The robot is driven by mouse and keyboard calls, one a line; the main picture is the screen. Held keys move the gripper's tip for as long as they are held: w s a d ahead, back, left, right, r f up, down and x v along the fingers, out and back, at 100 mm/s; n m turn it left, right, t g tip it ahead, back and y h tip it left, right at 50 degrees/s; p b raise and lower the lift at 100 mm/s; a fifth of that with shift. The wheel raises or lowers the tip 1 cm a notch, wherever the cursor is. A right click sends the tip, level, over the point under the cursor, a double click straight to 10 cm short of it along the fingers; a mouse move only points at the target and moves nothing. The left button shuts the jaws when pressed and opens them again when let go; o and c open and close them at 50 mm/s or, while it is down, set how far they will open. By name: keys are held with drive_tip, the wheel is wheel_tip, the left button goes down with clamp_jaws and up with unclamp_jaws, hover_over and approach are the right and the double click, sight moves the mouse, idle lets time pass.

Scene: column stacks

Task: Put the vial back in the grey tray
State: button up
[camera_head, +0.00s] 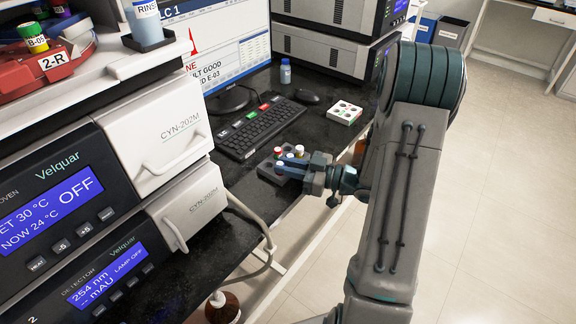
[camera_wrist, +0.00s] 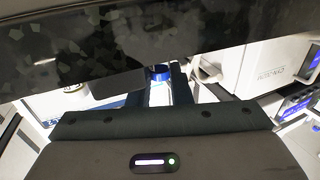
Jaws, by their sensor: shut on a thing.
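My gripper (camera_head: 291,167) is at the small grey tray (camera_head: 265,173) near the bench's front edge, with its fingers over the tray's right part. A red-capped vial (camera_head: 278,152) and a white-capped vial (camera_head: 299,150) show at the tray, close to the fingers. In the wrist view my gripper (camera_wrist: 160,88) is shut on a clear vial with a blue cap (camera_wrist: 159,73). The fingers and hand hide part of the tray and the vial's lower end. I cannot tell whether the held vial touches the tray.
A white tray (camera_head: 345,112) with coloured caps stands further back, beside the mouse (camera_head: 307,96). The keyboard (camera_head: 262,124) lies behind the grey tray. A blue-white bottle (camera_head: 285,72) stands by the monitor.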

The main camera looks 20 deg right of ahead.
drive_tip(key=o, duration=0.9)
drive_tip(key=shift+d, duration=0.1)
drive_tip(key=v, duration=1.4)
drive_tip(key=w+d+r+m+t+h+p, duration=0.1)
drive_tip(key=w+r+m+h+p, duration=0.65)
drive_tip(key=r+h, duration=0.75)
drive_tip(key=s+a+r+m+g+p, duration=0.1)
drive_tip(key=s+a+r+g+p, duration=0.1)
drive_tip(key=s, duration=0.4)
drive_tip(key=s+a+r+m+g+p, duration=0.1)
drive_tip(key=s+a+r+g, duration=0.1)
drive_tip(key=s+a, duration=0.4)
drive_tip(key=s+a+r+m+g+p, duration=0.1)
drive_tip(key=s+a+r+g+p, duration=0.1)
drive_tip(key=s+a+g, duration=0.2)
drive_tip(key=shift+s+a+m+g+p, duration=0.2)
drive_tip(key=shift+s+a, duration=0.35)
drive_tip(key=shift+s, duration=0.25)
drive_tip(key=shift+s+a+m+g+p, duration=0.1)
drive_tip(key=shift+s+a+m+p, duration=0.05)
drive_tip(key=shift+s+a, duration=0.55)
